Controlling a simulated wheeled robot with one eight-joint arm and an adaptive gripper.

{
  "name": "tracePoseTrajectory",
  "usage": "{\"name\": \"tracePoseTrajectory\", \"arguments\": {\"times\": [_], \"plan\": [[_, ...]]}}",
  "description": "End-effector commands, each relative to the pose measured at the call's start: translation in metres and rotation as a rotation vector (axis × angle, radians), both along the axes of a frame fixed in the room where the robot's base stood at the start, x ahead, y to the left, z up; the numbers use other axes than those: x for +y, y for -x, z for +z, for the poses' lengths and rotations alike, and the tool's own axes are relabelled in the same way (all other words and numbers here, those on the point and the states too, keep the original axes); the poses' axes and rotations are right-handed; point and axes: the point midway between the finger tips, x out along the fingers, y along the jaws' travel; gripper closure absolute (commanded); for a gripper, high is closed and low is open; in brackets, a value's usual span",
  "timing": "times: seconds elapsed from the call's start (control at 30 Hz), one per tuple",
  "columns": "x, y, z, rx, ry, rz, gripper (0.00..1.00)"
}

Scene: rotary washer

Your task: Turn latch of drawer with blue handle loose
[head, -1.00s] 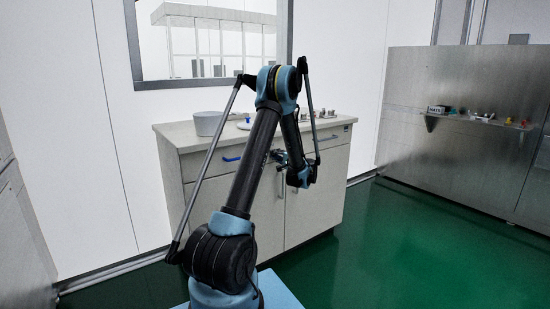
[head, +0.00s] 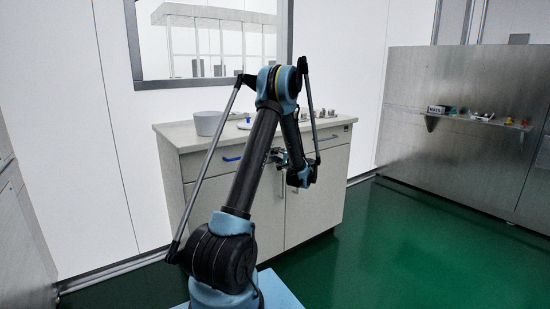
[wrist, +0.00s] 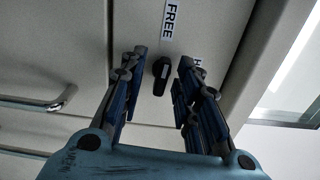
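The blue handle (head: 231,159) is on the upper left drawer front of the cabinet in the head view. In the wrist view, a small black latch (wrist: 160,76) sits on a pale panel, beside a white label (wrist: 171,20) reading "FREE". My gripper (wrist: 162,58) is open, with one finger on each side of the latch. I see gaps between the fingers and the latch; whether they touch it is not clear. A second label is partly hidden behind the right finger. In the head view my gripper (head: 279,156) is small at the cabinet front, and the latch cannot be made out.
A bar handle (wrist: 35,104) lies to the left in the wrist view. The cabinet top (head: 180,133) holds a grey round container (head: 209,123) and small items. A steel wall shelf (head: 470,118) with small objects is at the right. Green floor (head: 400,240) is clear there.

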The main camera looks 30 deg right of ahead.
Motion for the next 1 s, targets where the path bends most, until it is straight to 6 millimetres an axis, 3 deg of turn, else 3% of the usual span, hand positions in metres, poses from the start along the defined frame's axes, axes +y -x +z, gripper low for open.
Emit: {"name": "tracePoseTrajectory", "arguments": {"times": [0.27,0.7,1.0], "plan": [[-0.001,0.009,0.000,-0.001,0.000,-0.001,0.70],[-0.008,0.087,0.000,0.000,0.000,-0.004,0.70],[-0.009,0.117,-0.001,0.001,0.000,-0.001,0.70]]}}
